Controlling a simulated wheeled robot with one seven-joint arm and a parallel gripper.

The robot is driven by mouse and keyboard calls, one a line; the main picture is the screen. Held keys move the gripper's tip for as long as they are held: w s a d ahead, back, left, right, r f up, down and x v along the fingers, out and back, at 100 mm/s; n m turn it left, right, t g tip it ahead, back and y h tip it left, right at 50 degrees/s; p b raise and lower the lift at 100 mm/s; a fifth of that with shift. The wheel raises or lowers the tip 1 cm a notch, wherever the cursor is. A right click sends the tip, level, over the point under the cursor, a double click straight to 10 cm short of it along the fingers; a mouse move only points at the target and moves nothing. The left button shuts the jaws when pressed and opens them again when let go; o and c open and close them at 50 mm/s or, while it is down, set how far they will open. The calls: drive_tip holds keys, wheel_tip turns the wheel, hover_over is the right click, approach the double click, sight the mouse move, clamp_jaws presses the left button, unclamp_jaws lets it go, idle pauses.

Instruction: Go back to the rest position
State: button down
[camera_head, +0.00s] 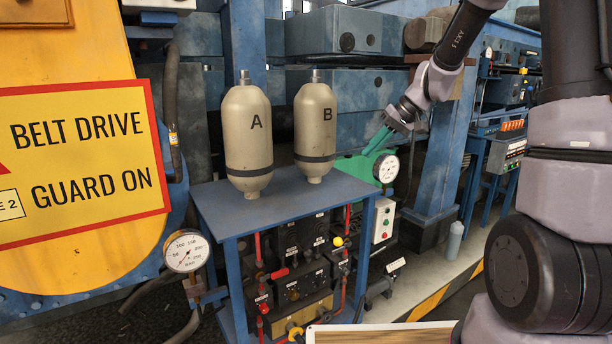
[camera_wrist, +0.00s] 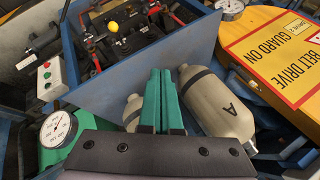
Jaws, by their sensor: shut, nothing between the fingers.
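My gripper (camera_head: 378,141) has green fingers and is in the air to the right of bottle B, apart from it. In the wrist view its fingers (camera_wrist: 162,84) lie side by side, shut and empty. Two beige bottles, bottle A (camera_head: 248,150) and bottle B (camera_head: 315,118), stand upright on the blue cabinet top (camera_head: 215,200). In the wrist view, bottle A (camera_wrist: 222,110) shows right of the fingers. Bottle B (camera_wrist: 133,108) is partly hidden behind them.
A yellow guard with a sign (camera_head: 80,160) fills the left. One gauge (camera_head: 187,251) is beside the cabinet; another gauge (camera_head: 386,168) is below my gripper. A red-and-green button box (camera_head: 383,222) is on the cabinet's right. Valves and red pipes (camera_head: 300,265) fill the cabinet front.

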drive_tip(key=s+d+r+m+t+h, duration=0.2)
drive_tip(key=s+r, duration=0.4)
drive_tip(key=s, duration=0.6)
drive_tip(key=s+d+r+m+t+h, duration=0.2)
drive_tip(key=s+d+r+m, duration=0.2)
drive_tip(key=s, duration=0.9)
wheel_tip(320, 180, up, 3)
drive_tip(key=shift+d+r+h, duration=0.1)
drive_tip(key=shift+d+h, duration=0.3)
drive_tip(key=shift+d, duration=0.1)
